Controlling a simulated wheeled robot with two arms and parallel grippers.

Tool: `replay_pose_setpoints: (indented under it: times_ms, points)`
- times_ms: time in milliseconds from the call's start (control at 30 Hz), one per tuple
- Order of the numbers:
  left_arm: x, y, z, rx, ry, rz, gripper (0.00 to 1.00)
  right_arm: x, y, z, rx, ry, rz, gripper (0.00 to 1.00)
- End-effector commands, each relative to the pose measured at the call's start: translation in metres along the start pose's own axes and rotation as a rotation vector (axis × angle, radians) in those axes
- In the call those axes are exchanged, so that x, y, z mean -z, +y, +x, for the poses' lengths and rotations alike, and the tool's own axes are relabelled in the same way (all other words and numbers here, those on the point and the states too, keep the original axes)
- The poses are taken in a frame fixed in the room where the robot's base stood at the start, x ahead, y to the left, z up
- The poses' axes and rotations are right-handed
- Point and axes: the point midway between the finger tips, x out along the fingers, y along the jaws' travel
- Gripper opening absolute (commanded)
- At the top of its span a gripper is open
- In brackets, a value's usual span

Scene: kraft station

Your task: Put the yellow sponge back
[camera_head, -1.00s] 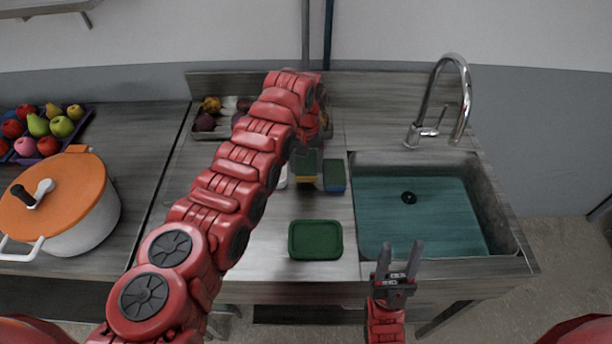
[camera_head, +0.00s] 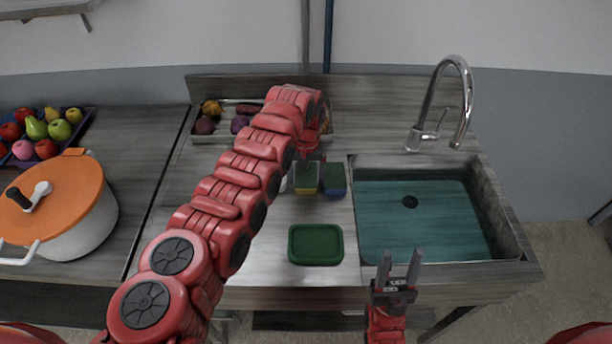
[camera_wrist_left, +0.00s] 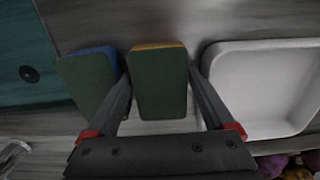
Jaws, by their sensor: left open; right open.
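The yellow sponge (camera_head: 306,184) has a green top and a yellow lower layer. It stands on the counter left of a blue sponge (camera_head: 335,180), also green on top. My left gripper (camera_head: 309,158) is at the back of the yellow sponge in the head view. In the left wrist view, the yellow sponge (camera_wrist_left: 158,86) lies between the open left fingers (camera_wrist_left: 161,72), and the blue sponge (camera_wrist_left: 88,80) is just outside one finger. I cannot tell whether the fingers touch either sponge. My right gripper (camera_head: 398,270) is open and empty in front of the sink.
A green tray (camera_head: 315,245) lies nearer the counter's front. The sink (camera_head: 425,215) with its faucet (camera_head: 462,100) is to the right. A white tray (camera_wrist_left: 262,85) is beside the left gripper. An orange-lidded pot (camera_head: 75,215) and fruit tray stand at left.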

Motion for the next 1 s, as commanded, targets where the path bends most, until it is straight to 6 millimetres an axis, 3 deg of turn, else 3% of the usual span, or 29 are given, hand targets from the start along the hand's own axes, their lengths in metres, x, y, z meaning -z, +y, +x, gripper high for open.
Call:
replay_pose_setpoints:
  times_ms: [167, 500, 733, 1000]
  points:
    - [0.002, 0.001, -0.026, -0.003, 0.007, 0.0, 0.87, -0.001, 0.0, -0.008, 0.0, 0.0, 0.0, 0.5]
    - [0.002, 0.0, -0.102, 0.001, 0.006, 0.001, 0.87, -0.004, -0.001, -0.026, 0.0, 0.0, 0.0, 0.5]
    - [0.001, 0.0, -0.119, 0.0, 0.003, -0.001, 0.87, -0.005, -0.001, -0.028, 0.0, 0.0, 0.0, 0.5]
    - [0.0, 0.0, -0.121, -0.001, 0.001, 0.0, 0.87, -0.005, -0.001, -0.028, 0.0, 0.0, 0.0, 0.5]
